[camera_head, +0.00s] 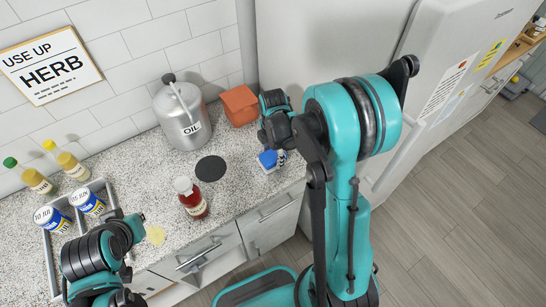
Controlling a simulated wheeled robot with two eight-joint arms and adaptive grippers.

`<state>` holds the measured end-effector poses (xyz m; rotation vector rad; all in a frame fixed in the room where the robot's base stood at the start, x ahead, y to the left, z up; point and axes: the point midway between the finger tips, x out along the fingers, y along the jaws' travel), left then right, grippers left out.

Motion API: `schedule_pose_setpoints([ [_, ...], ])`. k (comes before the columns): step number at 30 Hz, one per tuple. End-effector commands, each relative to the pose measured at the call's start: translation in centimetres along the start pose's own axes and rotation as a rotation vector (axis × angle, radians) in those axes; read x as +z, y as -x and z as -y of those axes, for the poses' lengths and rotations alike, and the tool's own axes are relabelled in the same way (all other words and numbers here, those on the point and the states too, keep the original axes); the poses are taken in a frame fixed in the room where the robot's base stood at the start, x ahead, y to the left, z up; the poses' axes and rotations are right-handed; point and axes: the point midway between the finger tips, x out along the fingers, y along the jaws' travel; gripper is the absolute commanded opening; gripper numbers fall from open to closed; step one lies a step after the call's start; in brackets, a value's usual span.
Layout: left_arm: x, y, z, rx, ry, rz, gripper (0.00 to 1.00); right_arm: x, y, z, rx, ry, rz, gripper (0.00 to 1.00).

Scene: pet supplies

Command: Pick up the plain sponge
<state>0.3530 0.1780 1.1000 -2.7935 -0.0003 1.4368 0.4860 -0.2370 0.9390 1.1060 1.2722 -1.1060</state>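A pale yellow flat piece (155,235), which looks like a plain sponge, lies on the speckled counter near the front edge, just right of my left gripper. A small blue and white block (267,159), possibly another sponge, sits on the counter directly below my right gripper. My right gripper (277,132) points down over the counter's right part; its fingers are mostly hidden by its own wrist, and I cannot tell whether they touch the block. My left gripper (125,226) is low at the left front, and its finger opening does not show clearly.
A metal oil can (185,115), an orange box (240,104), a dark round disc (210,168) and a red-brown bottle (191,198) stand or lie on the counter. A rack (48,262) with blue-white cans is at left. A white fridge (440,80) borders the right.

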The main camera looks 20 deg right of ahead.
Motion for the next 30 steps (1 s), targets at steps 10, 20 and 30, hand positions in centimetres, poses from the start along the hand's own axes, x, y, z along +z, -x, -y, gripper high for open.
schedule_pose_setpoints([
  [10,0.0,0.0,0.0,0.000,0.000,0.000,0.00,0.0,0.0,0.0,0.000,0.000,0.000,0.29],
  [20,-0.4,0.5,0.0,0.000,0.000,0.000,0.00,0.0,1.9,0.0,0.000,0.000,0.000,0.29],
  [30,-1.4,2.0,0.0,0.000,0.000,0.000,0.00,0.0,7.0,4.6,0.000,-0.002,0.000,0.29],
])
